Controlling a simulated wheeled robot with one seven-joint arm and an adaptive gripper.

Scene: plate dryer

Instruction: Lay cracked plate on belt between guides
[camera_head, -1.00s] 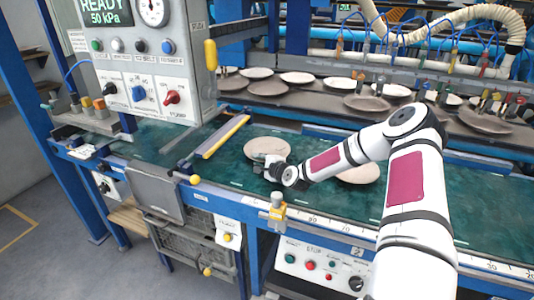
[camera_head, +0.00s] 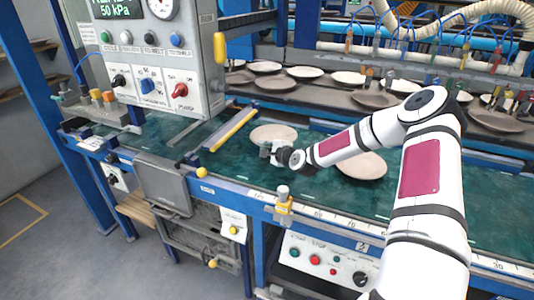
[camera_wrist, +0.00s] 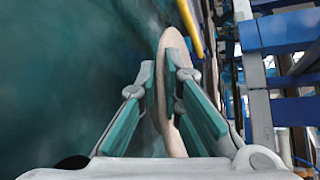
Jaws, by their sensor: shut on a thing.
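My gripper (camera_head: 268,147) is over the green belt (camera_head: 330,195) in the head view. In the wrist view its fingers (camera_wrist: 172,95) are shut on a beige plate (camera_wrist: 172,50), seen nearly edge-on between them. The same plate (camera_head: 274,133) shows as a pale disc just beyond the gripper in the head view. I cannot make out a crack, nor tell whether the plate touches the belt. A yellow-topped guide bar (camera_head: 235,128) lies left of the plate; the bar also shows in the wrist view (camera_wrist: 190,30).
Another plate (camera_head: 366,166) lies on the belt to the right, partly behind my arm. Several plates stand on a dark rear conveyor (camera_head: 340,92). A grey control box (camera_head: 150,70) hangs at the left. A clamp (camera_head: 283,205) stands on the front rail.

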